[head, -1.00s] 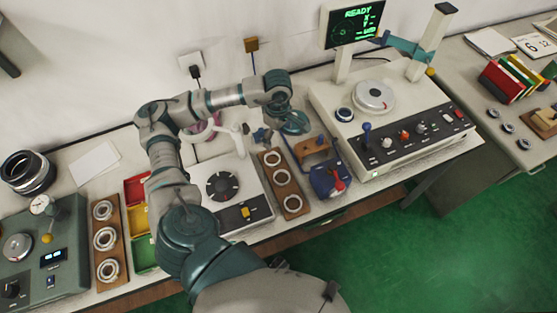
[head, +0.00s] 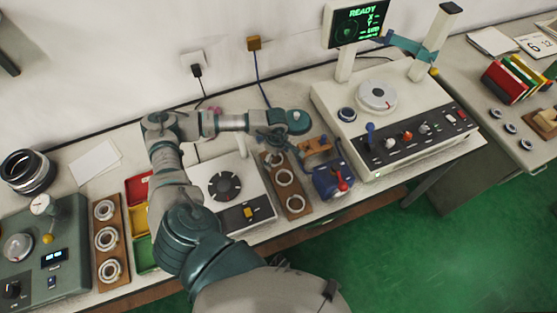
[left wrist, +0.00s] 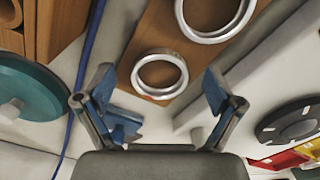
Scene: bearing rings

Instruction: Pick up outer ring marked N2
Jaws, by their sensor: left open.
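A wooden board (head: 298,212) holds three metal rings in a row, just right of the middle of the bench in the head view. Its far ring (head: 275,158) is the one closest to my left gripper (head: 269,141). In the left wrist view, my left gripper (left wrist: 160,86) is open and empty, its blue fingers apart on either side of a small ring (left wrist: 160,94) lying on the board (left wrist: 142,42). A larger ring (left wrist: 208,38) lies beyond it. I cannot read any marking, so I cannot tell which ring is N2. My right gripper is not in view.
A second board (head: 116,215) with three rings lies at the left. A white unit with a dark disc (head: 225,187) stands left of the middle board. A blue device (head: 333,182) and an orange-brown stand (head: 316,147) are close on its right. A console (head: 400,160) stands further right.

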